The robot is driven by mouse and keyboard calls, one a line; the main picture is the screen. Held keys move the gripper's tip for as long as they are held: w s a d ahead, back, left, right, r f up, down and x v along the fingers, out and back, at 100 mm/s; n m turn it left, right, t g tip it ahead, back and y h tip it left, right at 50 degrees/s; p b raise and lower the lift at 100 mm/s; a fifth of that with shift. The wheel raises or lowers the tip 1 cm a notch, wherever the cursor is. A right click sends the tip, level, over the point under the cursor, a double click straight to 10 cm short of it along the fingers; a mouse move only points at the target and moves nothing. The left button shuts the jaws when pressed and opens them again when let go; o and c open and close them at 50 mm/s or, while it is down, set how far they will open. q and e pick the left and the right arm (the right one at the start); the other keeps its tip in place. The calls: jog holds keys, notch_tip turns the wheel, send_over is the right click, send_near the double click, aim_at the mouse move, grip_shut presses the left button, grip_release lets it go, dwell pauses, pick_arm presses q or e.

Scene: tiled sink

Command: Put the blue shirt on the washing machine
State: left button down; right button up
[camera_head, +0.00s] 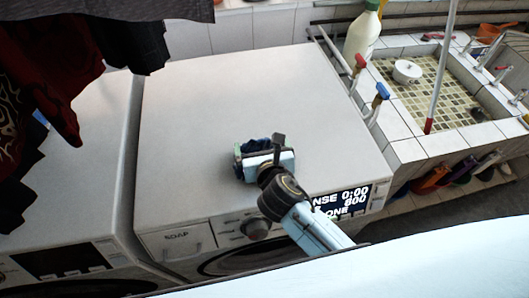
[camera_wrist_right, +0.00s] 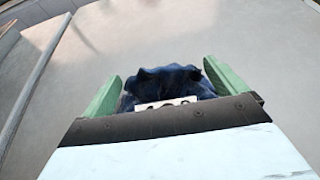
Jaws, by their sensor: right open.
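The blue shirt is a small, crumpled dark blue bundle (camera_wrist_right: 168,82) between the two green fingers of my right gripper (camera_wrist_right: 165,85) in the right wrist view. The fingers stand apart on either side of it. In the head view the right gripper (camera_head: 262,150) is over the middle of the washing machine top (camera_head: 190,110), with a bit of the blue shirt (camera_head: 257,145) showing beside it. The gripper hides part of the shirt. The shirt seems to lie on the white top, though its contact is partly hidden. My left gripper is not in view.
A second white machine (camera_head: 80,170) stands to the left, with a narrow gap between. Dark and red clothes (camera_head: 50,70) hang at the upper left. A tiled sink (camera_head: 440,90) with taps and a bottle (camera_head: 362,35) is at the right. The machine top around the gripper is clear.

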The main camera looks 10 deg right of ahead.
jog(key=v, duration=1.2)
